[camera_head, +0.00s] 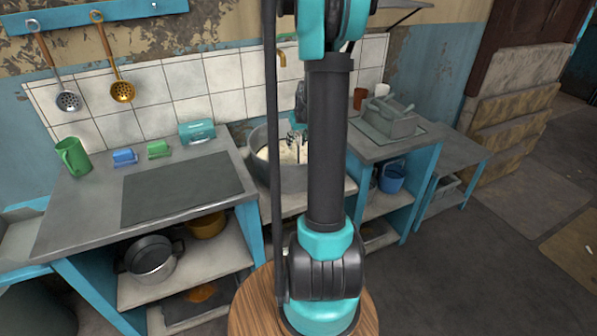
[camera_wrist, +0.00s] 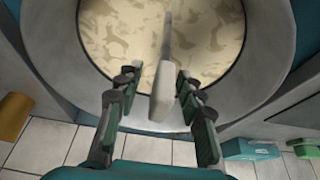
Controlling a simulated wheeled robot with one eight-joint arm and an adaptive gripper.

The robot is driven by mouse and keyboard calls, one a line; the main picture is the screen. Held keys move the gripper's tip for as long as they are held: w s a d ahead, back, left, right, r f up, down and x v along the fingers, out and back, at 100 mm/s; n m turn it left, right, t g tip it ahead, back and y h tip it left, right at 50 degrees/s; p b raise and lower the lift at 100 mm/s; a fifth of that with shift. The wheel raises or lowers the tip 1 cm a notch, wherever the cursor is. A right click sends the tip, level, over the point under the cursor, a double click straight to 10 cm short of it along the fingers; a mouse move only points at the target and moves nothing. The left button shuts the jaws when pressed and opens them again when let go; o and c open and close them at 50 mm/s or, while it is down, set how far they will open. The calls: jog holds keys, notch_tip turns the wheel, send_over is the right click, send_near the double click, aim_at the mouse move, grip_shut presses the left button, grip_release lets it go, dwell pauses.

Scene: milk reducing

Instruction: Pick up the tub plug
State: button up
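A round grey tub (camera_head: 258,138) with a pale, mottled surface inside stands by the tiled wall, partly hidden behind my arm. Its grey wall (camera_wrist: 270,62) fills the upper wrist view. A pale bar with a thin rod (camera_wrist: 162,92), which looks like the tub plug, lies between my fingers in the wrist view, its rod reaching over the tub's inside. My gripper (camera_wrist: 157,78) is open, one finger on each side of the bar, with a gap clear at least on the left. Whether the fingers are at the bar's depth is hard to tell. In the head view my gripper (camera_head: 297,140) is over the tub.
A counter with a dark mat (camera_head: 180,188), a green mug (camera_head: 73,156) and a teal box (camera_head: 197,131) stands left of the tub. The teal box also shows in the wrist view (camera_wrist: 250,149). A grey container (camera_head: 392,117) stands to the right. White tiles line the wall.

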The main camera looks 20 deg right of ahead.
grip_shut()
jog(key=shift+r, duration=0.15)
dwell(0.6)
